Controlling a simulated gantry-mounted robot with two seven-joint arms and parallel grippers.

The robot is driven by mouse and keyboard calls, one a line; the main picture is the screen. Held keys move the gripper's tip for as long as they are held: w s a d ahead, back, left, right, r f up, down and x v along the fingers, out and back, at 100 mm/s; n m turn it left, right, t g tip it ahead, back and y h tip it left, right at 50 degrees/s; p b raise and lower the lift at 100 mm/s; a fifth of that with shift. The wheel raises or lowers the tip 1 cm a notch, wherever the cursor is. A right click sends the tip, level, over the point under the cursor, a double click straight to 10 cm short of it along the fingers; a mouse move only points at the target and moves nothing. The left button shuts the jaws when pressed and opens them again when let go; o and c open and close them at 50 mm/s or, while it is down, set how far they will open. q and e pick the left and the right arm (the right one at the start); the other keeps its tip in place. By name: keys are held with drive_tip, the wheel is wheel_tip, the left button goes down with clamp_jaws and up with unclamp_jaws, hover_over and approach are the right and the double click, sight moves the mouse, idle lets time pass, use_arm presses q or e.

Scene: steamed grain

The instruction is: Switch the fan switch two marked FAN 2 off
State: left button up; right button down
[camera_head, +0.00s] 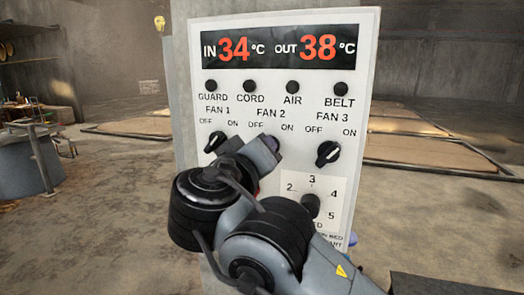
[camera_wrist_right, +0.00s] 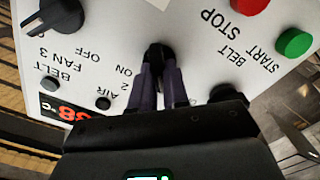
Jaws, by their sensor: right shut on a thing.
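The FAN 2 switch (camera_wrist_right: 158,53) is a black rotary knob on the white control panel (camera_head: 355,90). In the right wrist view, my right gripper (camera_wrist_right: 159,66) has both fingers closed on this knob from either side. In the head view my right gripper (camera_head: 262,150) and its arm cover the knob below the FAN 2 label (camera_head: 271,114), so its pointer angle is hidden there. The OFF and ON marks beside that label remain visible. My left gripper is in neither view.
The FAN 1 knob (camera_head: 215,141) and FAN 3 knob (camera_head: 328,153) flank my gripper. A numbered dial (camera_head: 311,205) sits lower down. Red stop (camera_wrist_right: 249,5) and green start (camera_wrist_right: 294,43) buttons show in the wrist view. Several dark lamps line the panel above.

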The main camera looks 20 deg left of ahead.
drive_tip(key=c, duration=1.1)
unclamp_jaws()
drive_tip(key=shift+s+d+b, duration=0.15)
drive_tip(key=shift+s+b, duration=0.2)
drive_tip(key=shift+s, duration=2.35)
drive_tip(key=shift+s+d+b, duration=0.15)
drive_tip(key=shift+s+b, duration=0.15)
drive_tip(key=shift+s, duration=2.4)
